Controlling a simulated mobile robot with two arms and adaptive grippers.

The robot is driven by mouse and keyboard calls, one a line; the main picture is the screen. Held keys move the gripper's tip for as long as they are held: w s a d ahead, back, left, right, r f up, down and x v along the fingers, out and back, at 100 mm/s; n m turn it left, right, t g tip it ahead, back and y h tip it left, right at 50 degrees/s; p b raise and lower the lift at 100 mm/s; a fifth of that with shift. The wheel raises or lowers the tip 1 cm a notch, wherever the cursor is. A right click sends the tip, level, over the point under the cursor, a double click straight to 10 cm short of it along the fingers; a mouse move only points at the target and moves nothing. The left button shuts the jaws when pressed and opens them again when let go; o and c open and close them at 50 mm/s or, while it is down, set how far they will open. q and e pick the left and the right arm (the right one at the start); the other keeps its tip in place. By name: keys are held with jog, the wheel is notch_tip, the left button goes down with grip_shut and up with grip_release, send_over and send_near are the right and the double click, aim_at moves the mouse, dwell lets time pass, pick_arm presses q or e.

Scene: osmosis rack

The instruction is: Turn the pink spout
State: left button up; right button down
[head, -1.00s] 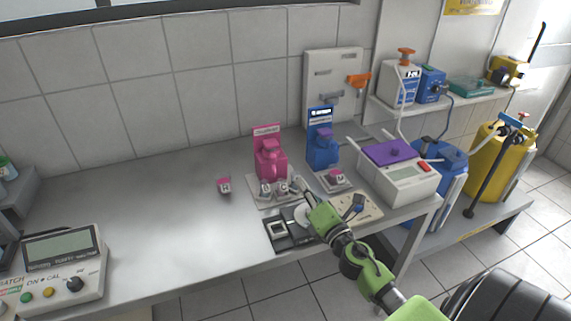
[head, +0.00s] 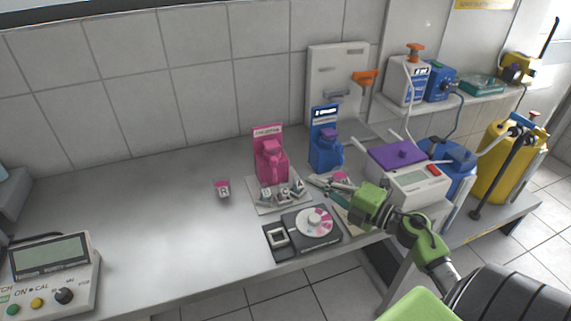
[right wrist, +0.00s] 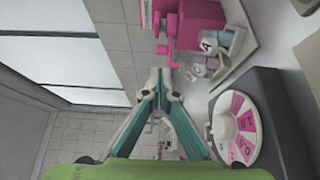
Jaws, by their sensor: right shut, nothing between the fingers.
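The pink dispenser (head: 271,165) stands upright on a pale base plate (head: 262,208) on the bench, with its pink spout (head: 270,147) at the upper front. In the right wrist view the pink dispenser (right wrist: 200,25) is just beyond and right of the fingertips, with small pink parts sticking out towards them. My right gripper (head: 316,182) is shut and empty, right of the pink dispenser and in front of the blue one. Its closed fingers also show in the right wrist view (right wrist: 159,78). Contact with the spout cannot be made out. My left gripper is out of view.
A blue dispenser (head: 325,150) stands to the right. A black device with a pink-and-white dial (head: 315,222) lies in front. Small lettered cups (head: 283,195) sit on the base plate; another cup (head: 223,189) stands left.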

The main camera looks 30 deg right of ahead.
jog(key=p, duration=0.2)
send_over(285, 184)
jog(key=s, duration=0.1)
jog(key=shift+w, duration=0.5)
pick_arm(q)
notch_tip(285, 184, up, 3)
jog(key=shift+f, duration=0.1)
pick_arm(e)
jog(key=shift+f, duration=0.1)
